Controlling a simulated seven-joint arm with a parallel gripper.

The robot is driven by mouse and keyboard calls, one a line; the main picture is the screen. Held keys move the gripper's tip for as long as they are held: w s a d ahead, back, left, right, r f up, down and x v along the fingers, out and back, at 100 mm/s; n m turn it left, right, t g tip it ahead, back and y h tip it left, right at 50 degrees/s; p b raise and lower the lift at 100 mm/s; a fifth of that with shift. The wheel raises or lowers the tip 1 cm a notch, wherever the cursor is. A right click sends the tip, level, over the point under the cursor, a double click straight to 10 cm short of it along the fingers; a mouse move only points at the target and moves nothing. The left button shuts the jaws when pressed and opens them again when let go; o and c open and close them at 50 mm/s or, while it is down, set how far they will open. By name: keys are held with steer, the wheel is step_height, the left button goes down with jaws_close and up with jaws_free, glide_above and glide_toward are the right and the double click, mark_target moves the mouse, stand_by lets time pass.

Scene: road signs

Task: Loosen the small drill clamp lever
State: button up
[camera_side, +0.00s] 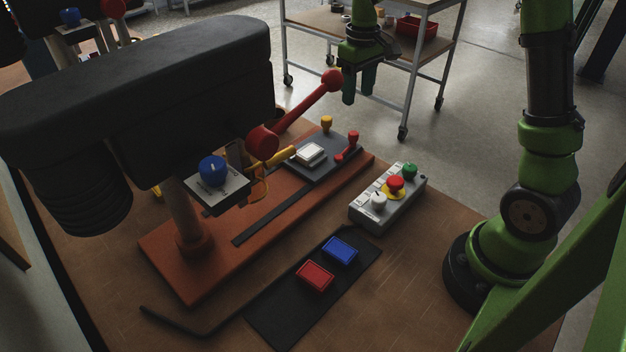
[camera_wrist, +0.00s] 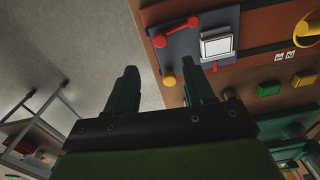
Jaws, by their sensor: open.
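The small red clamp lever (camera_side: 347,147) sits at the right corner of a dark grey plate (camera_side: 305,170) on the drill's orange-red base. It has a round knob at its raised end. It also shows in the wrist view (camera_wrist: 175,31), above and beyond the fingers. My gripper (camera_side: 359,88) is open and empty, pointing down, high and behind the plate in the side view. The lever is clear of both fingers.
The drill's large red lever (camera_side: 305,108) reaches up close to my gripper. A grey button box (camera_side: 388,197) stands right of the base. A cart (camera_side: 400,75) stands behind.

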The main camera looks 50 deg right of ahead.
mark_target(354, 133)
step_height(354, 133, down, 11)
steer(key=shift+f, duration=0.1)
stand_by(0.3)
jaws_close()
